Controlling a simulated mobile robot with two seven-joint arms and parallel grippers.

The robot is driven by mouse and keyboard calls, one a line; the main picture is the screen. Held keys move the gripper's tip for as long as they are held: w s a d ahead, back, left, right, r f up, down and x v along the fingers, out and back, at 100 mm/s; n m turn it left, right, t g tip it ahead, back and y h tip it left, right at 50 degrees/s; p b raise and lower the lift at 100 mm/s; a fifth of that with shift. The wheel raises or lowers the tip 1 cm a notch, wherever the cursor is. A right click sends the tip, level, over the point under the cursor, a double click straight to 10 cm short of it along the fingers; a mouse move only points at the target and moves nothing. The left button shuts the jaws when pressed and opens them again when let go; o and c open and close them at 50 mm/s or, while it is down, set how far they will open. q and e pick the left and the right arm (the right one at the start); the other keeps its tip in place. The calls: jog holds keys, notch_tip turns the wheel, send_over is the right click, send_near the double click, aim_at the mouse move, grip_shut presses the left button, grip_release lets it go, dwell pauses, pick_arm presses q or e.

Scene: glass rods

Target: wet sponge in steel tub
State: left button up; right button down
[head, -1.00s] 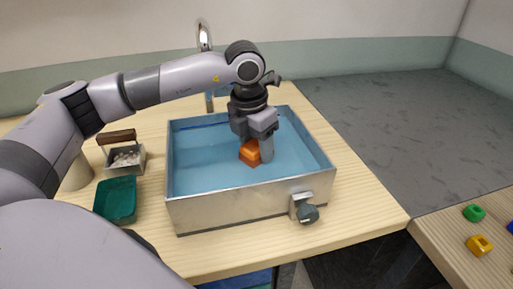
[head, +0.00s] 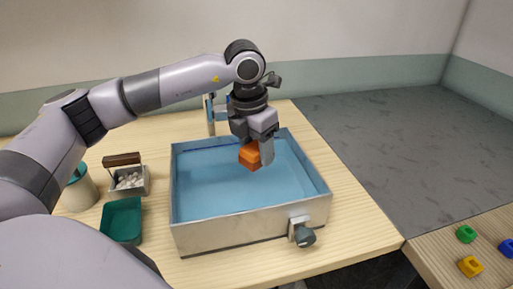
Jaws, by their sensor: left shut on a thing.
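The steel tub (head: 240,232) stands on the wooden counter and holds blue water (head: 215,185). An orange sponge (head: 249,156) is in my left gripper (head: 256,150), which points down over the tub. The gripper is shut on the sponge, and one finger shows on its right side. The sponge appears to be above the water, inside the tub's outline; the exact gap is hard to tell. My right gripper is not in view.
A valve knob (head: 305,236) sticks out of the tub's front. A green tray (head: 121,219), a holder of white pebbles (head: 130,182) and a canister (head: 79,192) stand left. A tap (head: 210,115) is behind. Small blocks (head: 470,266) lie far right.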

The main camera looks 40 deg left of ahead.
pick_arm(q)
notch_tip(320, 180, up, 5)
jog(key=p, duration=0.3)
dwell(0.4)
